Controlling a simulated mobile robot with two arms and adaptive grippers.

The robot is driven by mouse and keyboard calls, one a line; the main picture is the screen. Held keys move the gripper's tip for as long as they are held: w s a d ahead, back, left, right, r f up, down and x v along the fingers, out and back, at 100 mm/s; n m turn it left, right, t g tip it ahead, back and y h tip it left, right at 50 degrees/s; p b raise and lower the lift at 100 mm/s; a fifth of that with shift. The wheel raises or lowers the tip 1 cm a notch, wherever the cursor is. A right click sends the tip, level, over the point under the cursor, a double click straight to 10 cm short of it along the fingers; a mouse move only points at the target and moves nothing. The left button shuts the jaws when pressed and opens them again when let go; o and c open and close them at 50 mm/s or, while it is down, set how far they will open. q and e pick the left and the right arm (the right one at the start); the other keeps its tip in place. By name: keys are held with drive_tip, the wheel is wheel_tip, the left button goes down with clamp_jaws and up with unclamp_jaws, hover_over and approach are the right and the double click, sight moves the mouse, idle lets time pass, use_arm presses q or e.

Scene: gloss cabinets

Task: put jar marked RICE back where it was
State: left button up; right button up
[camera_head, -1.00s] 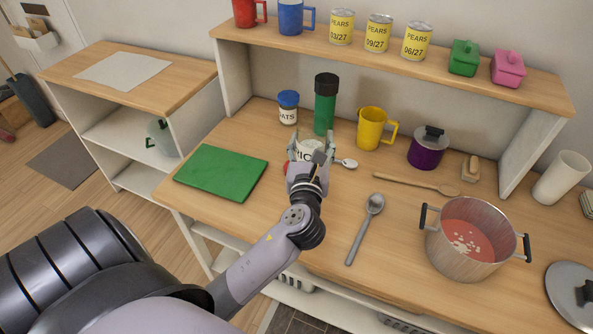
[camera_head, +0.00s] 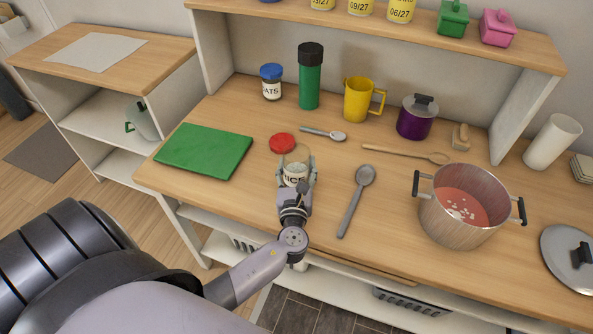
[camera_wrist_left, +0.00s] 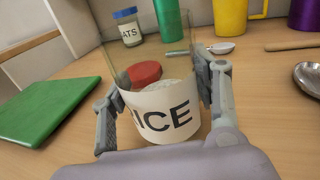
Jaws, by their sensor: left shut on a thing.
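The jar marked RICE (camera_head: 295,174) is clear glass with a white label and pale contents. It has no lid on it. My left gripper (camera_head: 296,181) is shut on the jar, one finger on each side, near the front of the counter. In the left wrist view the jar (camera_wrist_left: 168,118) is upright between the fingers; part of its label is hidden. I cannot tell whether its base touches the counter. A red lid (camera_head: 282,143) lies on the counter just behind the jar. The jar marked OATS (camera_head: 271,85) with a blue lid stands at the back. My right gripper is not in view.
A green board (camera_head: 205,151) lies to the left. A small spoon (camera_head: 324,133), a larger spoon (camera_head: 357,200) and a wooden spoon (camera_head: 405,153) lie nearby. A green flask (camera_head: 309,78), yellow mug (camera_head: 358,98) and purple pot (camera_head: 416,119) stand behind. A steel pot (camera_head: 452,225) stands right.

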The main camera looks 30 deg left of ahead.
use_arm(q)
drive_tip(key=shift+f, duration=0.35)
drive_tip(key=shift+f, duration=0.1)
drive_tip(key=o, duration=1.4)
drive_tip(key=shift+o, duration=0.2)
